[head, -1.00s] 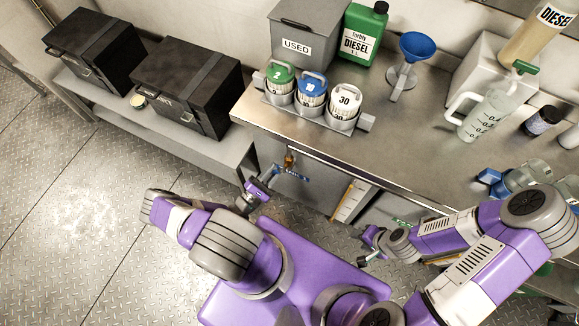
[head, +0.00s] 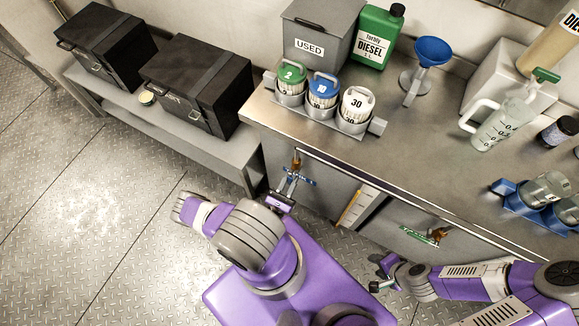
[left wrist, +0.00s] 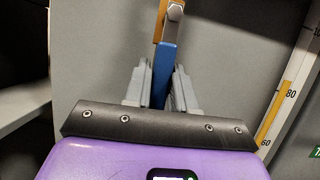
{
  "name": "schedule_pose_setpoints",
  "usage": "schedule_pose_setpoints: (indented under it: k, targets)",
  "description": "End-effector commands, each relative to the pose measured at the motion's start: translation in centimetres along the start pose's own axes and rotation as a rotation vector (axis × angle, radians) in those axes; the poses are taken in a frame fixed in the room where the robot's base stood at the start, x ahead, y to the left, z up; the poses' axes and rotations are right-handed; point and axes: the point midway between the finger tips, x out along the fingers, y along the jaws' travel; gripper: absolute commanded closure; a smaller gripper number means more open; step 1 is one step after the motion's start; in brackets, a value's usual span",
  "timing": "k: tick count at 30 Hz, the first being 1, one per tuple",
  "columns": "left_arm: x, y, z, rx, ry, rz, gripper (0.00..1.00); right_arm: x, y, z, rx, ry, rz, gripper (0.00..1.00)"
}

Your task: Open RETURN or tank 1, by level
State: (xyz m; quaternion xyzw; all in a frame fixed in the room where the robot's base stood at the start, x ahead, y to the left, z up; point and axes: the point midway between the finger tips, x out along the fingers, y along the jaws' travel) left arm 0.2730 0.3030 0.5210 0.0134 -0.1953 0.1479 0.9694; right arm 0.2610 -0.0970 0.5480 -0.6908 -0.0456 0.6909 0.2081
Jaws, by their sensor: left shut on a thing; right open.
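A valve with a brass body (head: 296,160) and a blue lever (head: 302,180) is on the cabinet front below the counter's left end. In the left wrist view the blue lever (left wrist: 165,72) runs down from a nut on an orange-brown valve body (left wrist: 160,22), between my gripper's grey fingers. My left gripper (head: 291,186) is shut on this lever. A level gauge (head: 357,206) stands to its right; in the left wrist view its yellow column (left wrist: 271,115) reaches near the 80 mark. A green lever (head: 416,236) is further right. My right gripper (head: 384,276) is open and empty below it.
The steel counter (head: 400,140) overhangs the valves. It bears a USED box (head: 312,45), a diesel can (head: 380,38), a rack of coloured containers (head: 350,126), a funnel (head: 432,52) and a jug (head: 500,125). A low shelf (head: 190,132) with black cases is at left.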

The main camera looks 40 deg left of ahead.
Motion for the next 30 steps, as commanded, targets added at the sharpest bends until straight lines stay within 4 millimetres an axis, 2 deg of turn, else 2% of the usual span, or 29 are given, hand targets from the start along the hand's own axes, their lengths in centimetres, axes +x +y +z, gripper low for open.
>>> schedule_pose_setpoints:
  k: [18,19,22,30]
  targets:
    - [-0.09,-0.94,-0.01,-0.06,0.004,0.006,1.0,0.06,0.03,0.0,0.0,0.0,0.0,0.54]
    - [-0.09,-0.96,-0.01,-0.061,0.004,0.005,0.71,0.06,0.03,0.0,0.0,0.0,0.0,0.54]
    - [-0.08,-0.93,-0.02,-0.059,0.004,0.005,0.56,0.06,0.03,0.0,0.0,0.0,0.0,0.54]
    - [-0.03,-0.64,-0.01,-0.051,0.002,0.01,0.54,0.06,0.03,0.0,0.0,0.0,0.0,0.54]
